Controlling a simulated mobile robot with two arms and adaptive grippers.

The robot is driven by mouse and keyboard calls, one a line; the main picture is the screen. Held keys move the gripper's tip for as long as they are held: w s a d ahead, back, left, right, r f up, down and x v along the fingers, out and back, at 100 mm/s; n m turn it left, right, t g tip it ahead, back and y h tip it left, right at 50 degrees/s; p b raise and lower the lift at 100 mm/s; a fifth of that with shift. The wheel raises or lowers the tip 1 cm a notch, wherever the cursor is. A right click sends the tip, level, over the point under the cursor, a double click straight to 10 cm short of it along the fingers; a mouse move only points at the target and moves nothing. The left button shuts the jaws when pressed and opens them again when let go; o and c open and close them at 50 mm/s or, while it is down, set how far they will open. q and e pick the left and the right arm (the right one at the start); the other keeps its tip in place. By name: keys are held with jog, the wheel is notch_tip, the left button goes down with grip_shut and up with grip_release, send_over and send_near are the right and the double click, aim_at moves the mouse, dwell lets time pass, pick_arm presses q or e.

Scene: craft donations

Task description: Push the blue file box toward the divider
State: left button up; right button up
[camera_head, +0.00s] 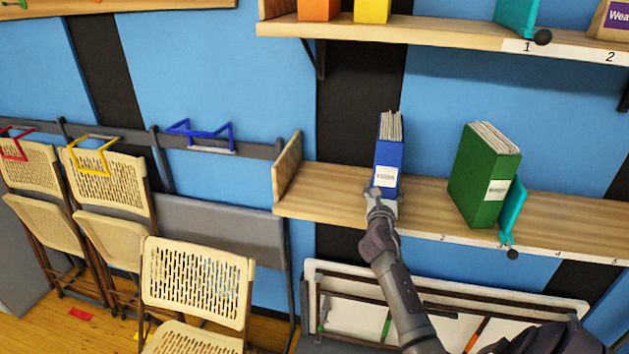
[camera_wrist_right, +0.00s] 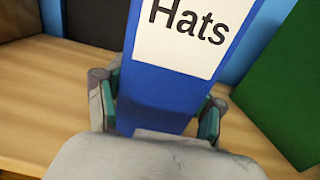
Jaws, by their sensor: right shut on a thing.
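The blue file box (camera_head: 388,155) stands upright on the lower wall shelf, with a white label on its front. In the right wrist view the blue box (camera_wrist_right: 160,100) fills the middle and its label reads "Hats". My right gripper (camera_head: 381,196) is at the lower front of the box. Its two fingers (camera_wrist_right: 158,118) lie on either side of the box, shut on it. A teal divider (camera_head: 512,208) stands on the same shelf to the right, beyond the green file box (camera_head: 484,175). My left gripper is not in view.
The green box stands against the divider, with bare shelf (camera_head: 425,205) between it and the blue box. A wooden end panel (camera_head: 287,165) closes the shelf at left. An upper shelf (camera_head: 430,36) runs above. Folding chairs (camera_head: 195,285) and folded tables (camera_head: 440,310) are below.

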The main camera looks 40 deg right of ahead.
jog(key=shift+s+d+f, duration=0.1)
jog(key=shift+s+d, duration=1.7)
jog(key=shift+s, duration=0.3)
jog(key=shift+s+d+r, duration=0.1)
jog(key=shift+s+d, duration=1.75)
jog(key=shift+s, duration=0.25)
jog(key=shift+s+d+f, duration=0.1)
jog(key=shift+s+d, duration=1.7)
jog(key=shift+s, duration=0.3)
jog(key=o, duration=1.1)
jog(key=shift+v, duration=6.5)
jog(key=shift+w+a, duration=0.1)
jog(key=shift+w, duration=0.1)
